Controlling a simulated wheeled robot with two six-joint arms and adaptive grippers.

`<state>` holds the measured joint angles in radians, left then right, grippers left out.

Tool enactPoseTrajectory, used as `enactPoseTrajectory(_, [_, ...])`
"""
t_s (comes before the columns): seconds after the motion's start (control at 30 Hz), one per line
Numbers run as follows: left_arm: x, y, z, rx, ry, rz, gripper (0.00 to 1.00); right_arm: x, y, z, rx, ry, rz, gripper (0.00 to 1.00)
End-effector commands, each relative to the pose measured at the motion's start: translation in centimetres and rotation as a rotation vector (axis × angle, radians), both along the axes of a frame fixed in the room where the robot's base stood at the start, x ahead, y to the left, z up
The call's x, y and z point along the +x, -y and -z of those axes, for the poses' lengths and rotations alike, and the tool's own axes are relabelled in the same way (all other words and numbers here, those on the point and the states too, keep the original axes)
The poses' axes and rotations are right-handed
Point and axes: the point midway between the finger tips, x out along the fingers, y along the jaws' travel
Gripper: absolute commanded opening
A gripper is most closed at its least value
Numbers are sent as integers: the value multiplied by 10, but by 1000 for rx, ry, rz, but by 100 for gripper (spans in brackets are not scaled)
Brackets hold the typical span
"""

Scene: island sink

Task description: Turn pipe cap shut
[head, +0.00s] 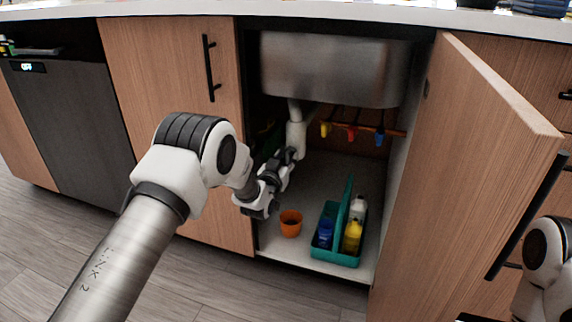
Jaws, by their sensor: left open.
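The white drain pipe (297,132) comes down from the sink basin inside the open cabinet. The pipe's cap cannot be made out; the lower end of the pipe is partly hidden by my gripper. My left gripper (290,155) reaches into the cabinet from the left, at the pipe's lower end. It is open, its fingers small and dark in shadow, and I cannot tell whether they touch the pipe. Of my right arm only a link shows at the right edge; its gripper is out of view.
An orange cup (291,223) and a teal caddy (333,259) with several bottles stand on the cabinet floor. Yellow (325,129), red (351,133) and blue (379,139) valve handles sit behind the pipe. The open cabinet door (460,170) bounds the right; the sink basin (330,70) hangs above.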

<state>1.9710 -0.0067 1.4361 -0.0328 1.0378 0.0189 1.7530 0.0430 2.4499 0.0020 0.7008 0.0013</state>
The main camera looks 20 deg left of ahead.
Motion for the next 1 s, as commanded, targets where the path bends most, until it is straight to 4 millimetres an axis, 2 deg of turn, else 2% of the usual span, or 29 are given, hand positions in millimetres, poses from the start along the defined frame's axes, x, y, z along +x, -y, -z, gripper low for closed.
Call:
enactPoseTrajectory(0.23, [3,0,-1,0,-1,0,41,0,0,0,0,1,1,40])
enactPoseTrajectory(0.33, [2,0,-1,0,-1,0,5,0,0,0,0,1,1,40])
enactPoseTrajectory(0.37, [2,0,-1,0,-1,0,0,0,0,0,0,1,1,40])
enactPoseTrajectory(0.73, [2,0,-1,17,-1,0,0,0,0,-2,0,0,0,40])
enactPoseTrajectory(1.0, [2,2,-3,128,2,0,0,0,0,-13,0,-1,-2,40])
